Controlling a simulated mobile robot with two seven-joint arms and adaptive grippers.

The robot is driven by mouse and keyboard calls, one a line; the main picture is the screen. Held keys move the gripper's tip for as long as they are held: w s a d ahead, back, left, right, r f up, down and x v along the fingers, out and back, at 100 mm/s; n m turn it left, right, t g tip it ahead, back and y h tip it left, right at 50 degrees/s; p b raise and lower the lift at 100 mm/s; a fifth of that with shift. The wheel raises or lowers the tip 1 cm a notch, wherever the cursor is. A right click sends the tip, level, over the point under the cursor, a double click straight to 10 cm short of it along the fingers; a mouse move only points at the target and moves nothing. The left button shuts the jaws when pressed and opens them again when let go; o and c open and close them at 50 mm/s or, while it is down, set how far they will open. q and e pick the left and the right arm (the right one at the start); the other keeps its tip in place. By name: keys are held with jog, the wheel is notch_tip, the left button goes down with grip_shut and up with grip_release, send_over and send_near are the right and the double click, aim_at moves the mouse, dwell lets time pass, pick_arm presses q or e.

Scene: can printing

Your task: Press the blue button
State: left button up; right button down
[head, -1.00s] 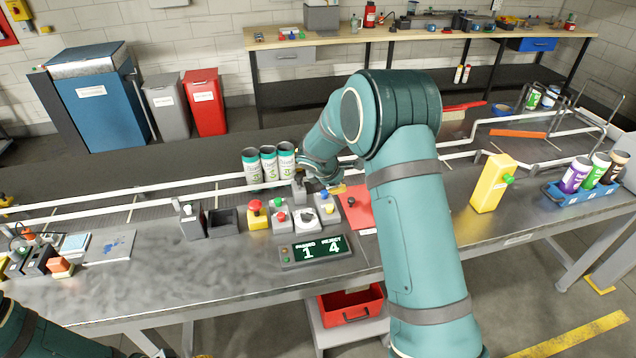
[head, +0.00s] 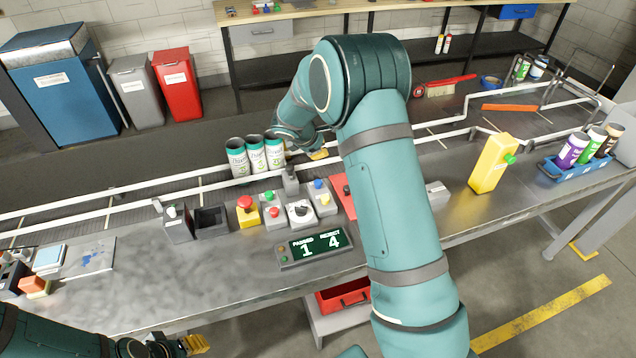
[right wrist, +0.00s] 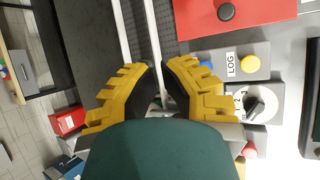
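The blue button (head: 318,184) is on a small grey box (head: 325,208) that also has a yellow button (head: 325,199). In the right wrist view the blue button (right wrist: 206,66) shows beside the right finger, next to a LOG label and the yellow button (right wrist: 250,63). My right gripper (head: 318,154) is above and behind the box, apart from it. In the right wrist view its yellow fingers (right wrist: 160,65) have a narrow gap with nothing held. My left gripper (head: 195,345) is at the bottom left edge, mostly cut off, and its opening is unclear.
Beside the box are a dial box (head: 300,214), a red-green button box (head: 271,212) and a red emergency button (head: 245,203). Several cans (head: 256,155) stand behind by the rail. A counter display (head: 316,246) is in front. A yellow box (head: 492,165) stands right.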

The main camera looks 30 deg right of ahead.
notch_tip(320, 180, down, 7)
jog(key=b, duration=0.4)
jog(key=shift+b, duration=0.3)
pick_arm(q)
notch_tip(320, 180, down, 7)
jog(key=b, duration=0.1)
jog(key=shift+w+d, duration=0.15)
pick_arm(e)
jog(key=shift+f, duration=0.55)
pick_arm(q)
jog(key=shift+f+b, duration=0.3)
jog(key=shift+b, duration=0.1)
pick_arm(e)
jog(key=shift+f, duration=0.45)
pick_arm(q)
jog(key=shift+f+b, duration=0.7)
jog(key=shift+b, duration=0.05)
pick_arm(e)
jog(key=shift+f, duration=0.8)
pick_arm(q)
jog(key=shift+r, duration=0.1)
pick_arm(e)
jog(key=shift+r, duration=0.15)
pick_arm(q)
jog(key=shift+r+p, duration=0.8)
jog(key=shift+p, duration=0.1)
pick_arm(e)
jog(key=shift+r, duration=1.15)
